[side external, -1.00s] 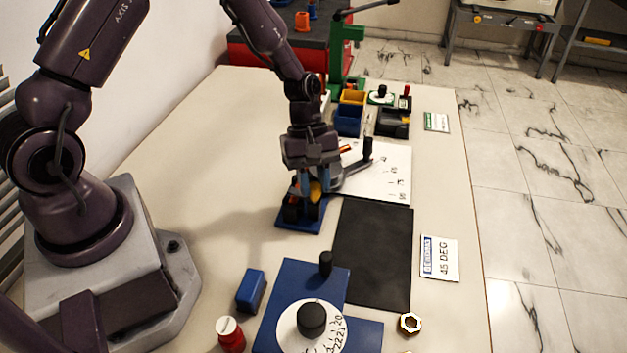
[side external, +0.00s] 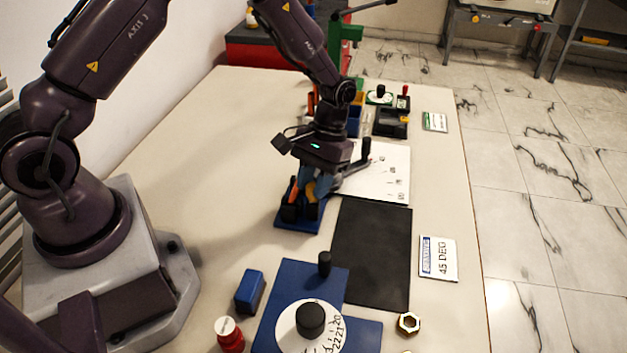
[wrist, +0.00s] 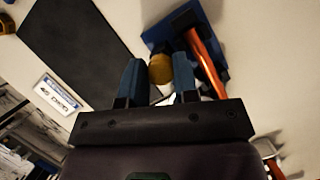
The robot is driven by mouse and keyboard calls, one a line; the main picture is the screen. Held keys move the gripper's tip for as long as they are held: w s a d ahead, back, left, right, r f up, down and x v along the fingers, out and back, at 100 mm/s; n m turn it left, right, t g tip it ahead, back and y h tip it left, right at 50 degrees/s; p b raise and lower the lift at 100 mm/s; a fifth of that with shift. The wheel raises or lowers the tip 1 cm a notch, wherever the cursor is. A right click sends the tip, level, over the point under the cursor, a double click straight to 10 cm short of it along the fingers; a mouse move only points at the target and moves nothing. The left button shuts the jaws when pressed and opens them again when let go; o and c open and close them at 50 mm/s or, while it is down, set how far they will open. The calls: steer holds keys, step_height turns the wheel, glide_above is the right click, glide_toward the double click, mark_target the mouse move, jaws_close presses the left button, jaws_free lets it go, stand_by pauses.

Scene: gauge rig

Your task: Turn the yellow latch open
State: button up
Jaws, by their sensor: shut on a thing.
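The yellow latch (side external: 310,191) stands on a small blue base plate (side external: 299,225) near the middle of the table. My gripper (side external: 307,188) reaches down over it, its hand tilted. In the wrist view, the latch's rounded yellow end (wrist: 160,69) sits between the two blue fingers of my gripper (wrist: 157,78), which are shut on it. A black block (side external: 290,211) on the plate partly hides the latch's lower part. How far the latch is turned is hard to tell.
An orange bar (wrist: 206,62) lies close beside the right finger in the wrist view. A white sheet with a dark lever (side external: 366,150) is just behind to the right. A black mat (side external: 372,250) lies in front. The table left of the plate is clear.

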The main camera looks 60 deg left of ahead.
steer(key=shift+m+y, duration=0.8)
steer(key=shift+m, duration=1.3)
steer(key=o, duration=0.9)
steer(key=v, duration=1.3)
steer(key=shift+w, duration=0.15)
